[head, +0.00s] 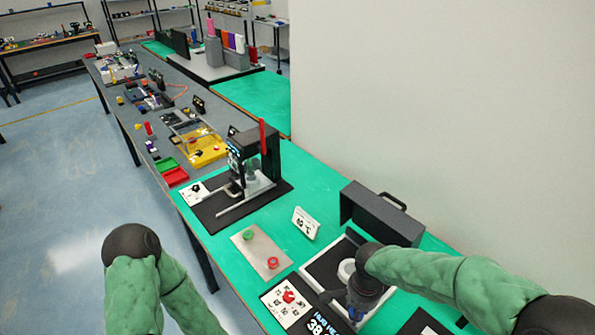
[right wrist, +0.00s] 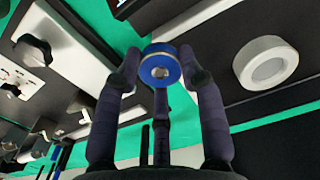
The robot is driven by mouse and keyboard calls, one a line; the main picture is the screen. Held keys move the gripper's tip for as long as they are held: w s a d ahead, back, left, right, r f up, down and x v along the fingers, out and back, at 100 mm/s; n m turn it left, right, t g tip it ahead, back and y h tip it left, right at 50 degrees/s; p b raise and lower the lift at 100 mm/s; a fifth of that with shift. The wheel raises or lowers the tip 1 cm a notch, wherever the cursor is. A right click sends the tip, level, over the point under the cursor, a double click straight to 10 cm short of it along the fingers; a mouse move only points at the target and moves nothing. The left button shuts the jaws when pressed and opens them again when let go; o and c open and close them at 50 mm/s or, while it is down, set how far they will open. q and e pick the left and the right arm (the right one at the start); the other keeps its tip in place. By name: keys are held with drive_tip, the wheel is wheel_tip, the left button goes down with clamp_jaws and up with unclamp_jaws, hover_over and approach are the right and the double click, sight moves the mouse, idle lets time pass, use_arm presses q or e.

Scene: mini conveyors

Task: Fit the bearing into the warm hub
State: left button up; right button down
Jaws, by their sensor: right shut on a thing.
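A blue ring-shaped bearing (right wrist: 160,68) with a silver centre is held between the fingertips of my right gripper (right wrist: 160,76). The hub (right wrist: 265,64), a white ring, lies on a dark surface to the right of the bearing in the right wrist view, apart from it. In the head view the white hub (head: 346,269) sits on the dark plate of the heater (head: 330,266), partly hidden by my right arm. My right gripper (head: 347,303) is in front of it; the bearing cannot be made out there. My left arm shows at lower left, its gripper out of view.
A display (head: 318,325) reading 38 stands at the heater's front. A dark open lid with a handle (head: 383,213) is behind it. A press (head: 254,160) stands farther back.

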drive_tip(key=w+f+n, duration=0.1)
drive_tip(key=n, duration=0.1)
drive_tip(key=w+d+f+n, duration=0.1)
drive_tip(key=w+n, duration=0.3)
drive_tip(key=n, duration=0.1)
drive_tip(key=shift+d+f, duration=0.35)
drive_tip(key=shift+f, duration=0.05)
use_arm(q)
drive_tip(key=shift+f+b, duration=0.3)
drive_tip(key=shift+f, duration=0.05)
use_arm(e)
drive_tip(key=shift+w+d+f+n, duration=0.25)
drive_tip(key=shift+w+n, duration=0.25)
drive_tip(key=shift+n, duration=0.25)
drive_tip(key=shift+w+d+f+n, duration=0.1)
drive_tip(key=shift+w+f+n, duration=0.3)
drive_tip(key=shift+n, duration=0.35)
